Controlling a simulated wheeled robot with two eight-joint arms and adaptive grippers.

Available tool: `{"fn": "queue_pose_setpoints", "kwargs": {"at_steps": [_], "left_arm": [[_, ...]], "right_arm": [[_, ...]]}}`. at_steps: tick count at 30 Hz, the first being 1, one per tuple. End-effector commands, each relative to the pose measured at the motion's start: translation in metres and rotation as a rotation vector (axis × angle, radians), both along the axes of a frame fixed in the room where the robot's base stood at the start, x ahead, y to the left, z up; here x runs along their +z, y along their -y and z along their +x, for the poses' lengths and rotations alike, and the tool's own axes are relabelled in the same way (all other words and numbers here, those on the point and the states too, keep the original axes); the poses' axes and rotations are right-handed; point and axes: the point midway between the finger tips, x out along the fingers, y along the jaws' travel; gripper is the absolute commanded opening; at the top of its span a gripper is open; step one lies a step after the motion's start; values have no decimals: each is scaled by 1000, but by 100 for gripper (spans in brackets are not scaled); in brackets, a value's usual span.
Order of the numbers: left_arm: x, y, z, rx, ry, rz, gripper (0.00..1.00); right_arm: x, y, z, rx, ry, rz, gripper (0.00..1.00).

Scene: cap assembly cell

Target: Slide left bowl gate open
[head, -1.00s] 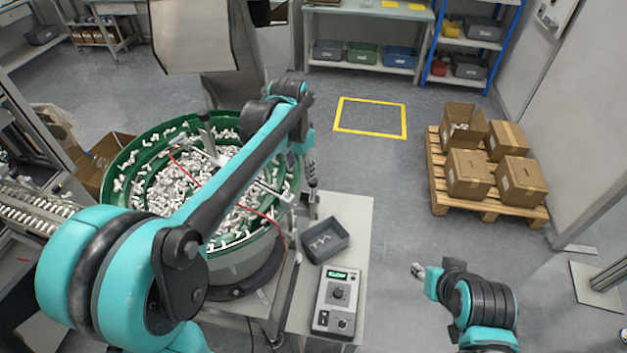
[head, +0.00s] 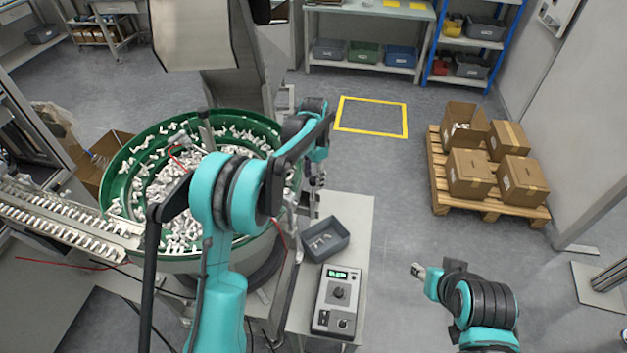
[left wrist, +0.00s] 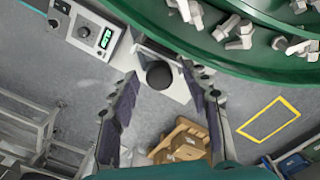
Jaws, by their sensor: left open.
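The green bowl (head: 116,184) full of white parts stands at the left in the head view, partly hidden by my left arm. Its green wall (left wrist: 250,62) crosses the top right of the left wrist view. A grey metal gate with a round black knob (left wrist: 159,75) shows beside that wall. My left gripper (left wrist: 161,92) is open, with one finger on each side of the knob; contact is not clear. In the head view my left gripper (head: 314,186) is small at the bowl's right side. My right gripper (head: 418,271) is at the lower right, far from the bowl, its jaws too small to tell.
A control box (head: 338,301) and a grey bin (head: 325,240) sit on the stand right of the bowl. A linear feeder track (head: 60,218) runs to the bowl from the left. Cartons on a pallet (head: 487,210) stand at the right. The floor between is clear.

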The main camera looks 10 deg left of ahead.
Motion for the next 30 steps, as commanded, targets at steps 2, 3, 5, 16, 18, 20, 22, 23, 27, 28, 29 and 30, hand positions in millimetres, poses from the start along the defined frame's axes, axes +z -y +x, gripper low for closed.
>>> {"fn": "queue_pose_setpoints", "kwargs": {"at_steps": [2, 3, 5, 16, 18, 20, 22, 23, 27, 28, 29, 30], "left_arm": [[-7, 0, 0, 0, 0, 0, 47], [-9, 0, 0, 0, 0, 0, 47], [-11, 0, 0, 1, 0, 0, 47], [-12, 0, 0, 1, 0, 0, 13], [-12, 0, 0, 1, 0, 0, 0], [-12, 0, 0, 1, 0, 0, 0], [-11, 0, 0, 1, 0, 0, 0], [-10, 0, 0, 1, 0, 0, 0], [7, 0, 0, 1, 1, 1, 0], [13, 0, 0, 1, 1, 1, 0], [19, 0, 0, 1, 1, 1, 0], [27, 0, 0, 1, 1, 0, 0]], "right_arm": [[-1, 0, 0, 0, 0, 0, 40], [-2, 0, 0, 0, 0, 0, 40], [-2, 0, 0, 0, 0, 0, 40], [-1, 0, 0, 0, 0, 0, 40], [-1, 0, 0, 0, 0, 0, 40], [-2, 0, 0, 0, 0, 0, 40], [-1, 0, 0, 0, 0, 0, 40], [-1, 0, 0, 0, 0, 0, 40], [9, 0, 0, 0, 0, 0, 40], [12, 0, 0, 0, 0, 0, 40], [15, 0, 0, 0, 0, 0, 40], [19, 0, 0, 0, 0, 0, 40]]}}
